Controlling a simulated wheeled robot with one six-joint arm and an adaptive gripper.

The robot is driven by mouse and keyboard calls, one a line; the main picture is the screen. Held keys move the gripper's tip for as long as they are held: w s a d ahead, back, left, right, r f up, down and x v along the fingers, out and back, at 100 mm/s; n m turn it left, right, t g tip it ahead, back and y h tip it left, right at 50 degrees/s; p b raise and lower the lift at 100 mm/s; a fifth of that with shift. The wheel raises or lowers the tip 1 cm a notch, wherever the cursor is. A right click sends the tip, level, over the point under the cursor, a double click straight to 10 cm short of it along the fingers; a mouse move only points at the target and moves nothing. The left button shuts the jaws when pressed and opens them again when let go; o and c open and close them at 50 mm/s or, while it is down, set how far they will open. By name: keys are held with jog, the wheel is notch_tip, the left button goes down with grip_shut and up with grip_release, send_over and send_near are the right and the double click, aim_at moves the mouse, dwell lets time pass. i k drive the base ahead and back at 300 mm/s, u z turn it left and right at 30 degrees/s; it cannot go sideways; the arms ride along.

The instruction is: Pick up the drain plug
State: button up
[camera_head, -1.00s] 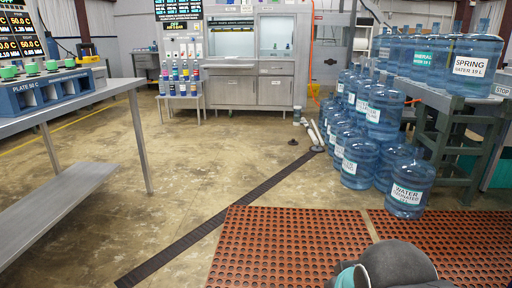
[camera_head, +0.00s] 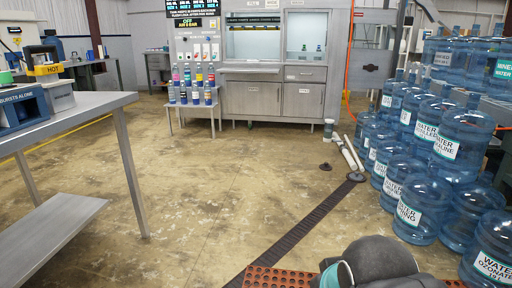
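A small dark round piece (camera_head: 325,167) with a raised middle lies on the concrete floor, left of the far end of the drain channel; it looks like the drain plug. A second dark round disc (camera_head: 356,177) sits at the far end of the channel (camera_head: 300,232), and it is too small to tell whether it is a cover or a plug. Both are well ahead of me on the floor. Part of my own grey arm with a teal ring shows at the bottom edge. My gripper is out of view.
Pale pipes (camera_head: 349,153) and a small white container (camera_head: 328,128) are beyond the disc. Blue water jugs (camera_head: 418,216) crowd the right side. A steel table (camera_head: 75,115) stands at left, a filling cabinet (camera_head: 273,99) at the back. The middle floor is open.

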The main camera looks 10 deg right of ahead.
aim_at(356, 176)
jog(key=z, duration=0.05)
jog(key=i, duration=1.9)
jog(key=z, duration=0.5)
jog(key=i, duration=1.85)
jog(key=z, duration=0.9)
jog(key=i, duration=1.45)
jog(key=z, duration=0.3)
